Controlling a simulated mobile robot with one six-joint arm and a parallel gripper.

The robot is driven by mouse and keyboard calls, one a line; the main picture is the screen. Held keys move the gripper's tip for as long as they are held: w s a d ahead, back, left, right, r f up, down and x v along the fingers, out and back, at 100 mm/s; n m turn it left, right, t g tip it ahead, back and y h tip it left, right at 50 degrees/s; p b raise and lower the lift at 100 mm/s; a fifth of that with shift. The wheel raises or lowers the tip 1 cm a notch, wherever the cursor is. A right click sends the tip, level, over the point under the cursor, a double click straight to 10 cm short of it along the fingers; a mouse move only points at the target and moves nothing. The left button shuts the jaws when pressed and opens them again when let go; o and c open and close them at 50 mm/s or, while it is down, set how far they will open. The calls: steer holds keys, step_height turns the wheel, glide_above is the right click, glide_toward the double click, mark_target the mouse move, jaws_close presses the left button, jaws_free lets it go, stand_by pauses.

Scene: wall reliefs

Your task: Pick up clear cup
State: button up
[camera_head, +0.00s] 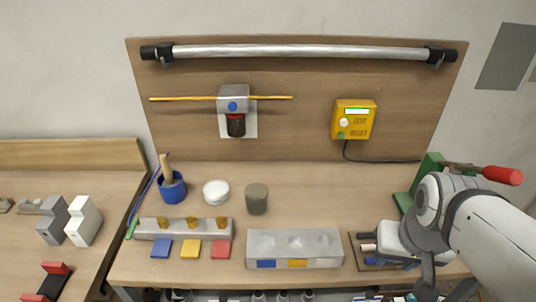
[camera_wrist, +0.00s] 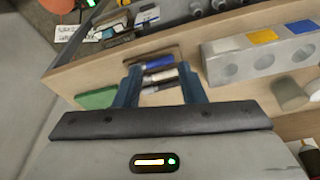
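The cup that best fits the clear cup (camera_head: 256,198) is a small grey-green, dull-looking cylinder standing upright on the bench, right of a white round dish. In the wrist view a grey cylinder (camera_wrist: 290,95) at the right edge appears to be this cup. My gripper (camera_wrist: 160,82) is open, with two blue fingers apart and nothing held between them. It is well to the right of the cup in the head view, over a small tray of coloured cylinders (camera_wrist: 160,74). The arm partly hides this tray in the head view.
The white dish (camera_head: 216,192) and blue mortar with pestle (camera_head: 172,188) stand left of the cup. A grey block with round hollows (camera_head: 294,262) lies in front, and a grey rack (camera_head: 178,228) front left. A green stand (camera_head: 424,180) is by my arm. The bench behind the cup is clear.

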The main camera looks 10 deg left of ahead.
steer(key=shift+s+r, duration=0.1)
steer(key=shift+s, duration=0.1)
steer(key=shift+o, duration=1)
steer(key=shift+w+d, duration=0.1)
steer(key=shift+w, duration=0.05)
steer(key=o, duration=0.6)
steer(key=w+a+n+b, duration=0.2)
steer(key=w+a+n, duration=0.5)
steer(key=n, duration=0.4)
steer(key=shift+w+r, duration=0.15)
steer(key=shift+w, duration=0.3)
steer(key=shift+o, duration=1)
steer(key=w+a+n+b, duration=0.1)
steer(key=w+a+n, duration=0.3)
steer(key=a+n, duration=0.3)
steer(key=shift+w+f+n+t+h, duration=0.3)
steer(key=shift+h, duration=0.1)
steer(key=n+t+b, duration=0.1)
steer(key=n+b, duration=0.1)
steer(key=n, duration=1.4)
glide_toward(258, 194)
steer(key=s, duration=0.1)
steer(key=shift+d+b+x, duration=0.15)
steer(key=shift+b+x, duration=0.05)
steer(key=shift+x, duration=1.8)
steer(key=shift+d+b+x, duration=0.1)
steer(key=shift+b+x, duration=0.05)
steer(key=shift+x, duration=1.8)
